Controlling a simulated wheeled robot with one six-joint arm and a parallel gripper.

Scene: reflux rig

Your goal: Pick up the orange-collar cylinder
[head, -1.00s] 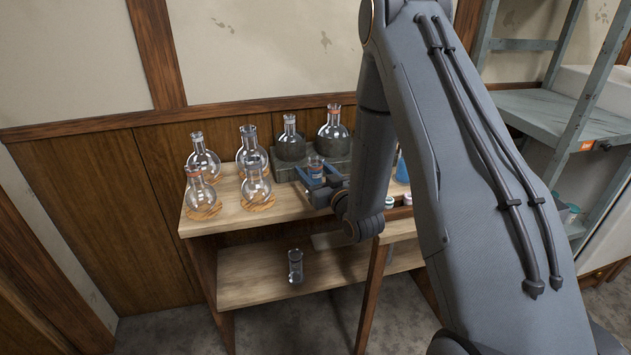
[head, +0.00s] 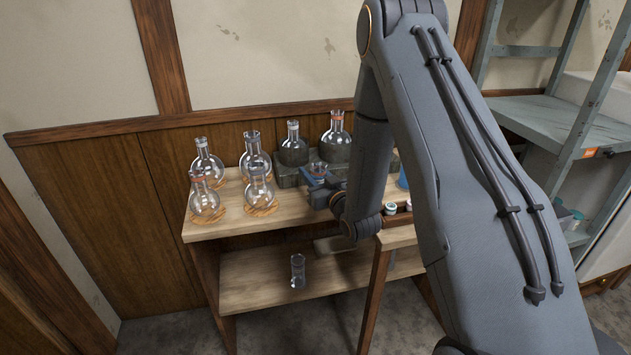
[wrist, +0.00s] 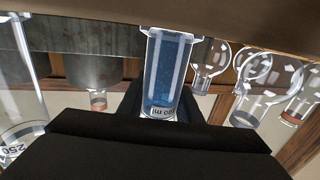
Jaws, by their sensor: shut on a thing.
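The orange-collar cylinder (head: 317,170) is at the front of the dark block on the bench top, partly hidden by my gripper (head: 321,194). In the wrist view it shows as a clear cylinder with blue contents (wrist: 168,75) and a volume label, inverted in that picture. My gripper is shut on it; the dark fingers (wrist: 165,104) lie on either side of it.
Several round flasks (head: 207,200) stand on cork rings to the left. Two more flasks (head: 335,140) stand on the dark block (head: 287,176) behind. A clear empty cylinder (head: 297,270) stands on the lower shelf (head: 255,285). Small white-capped items (head: 391,208) are right of my gripper.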

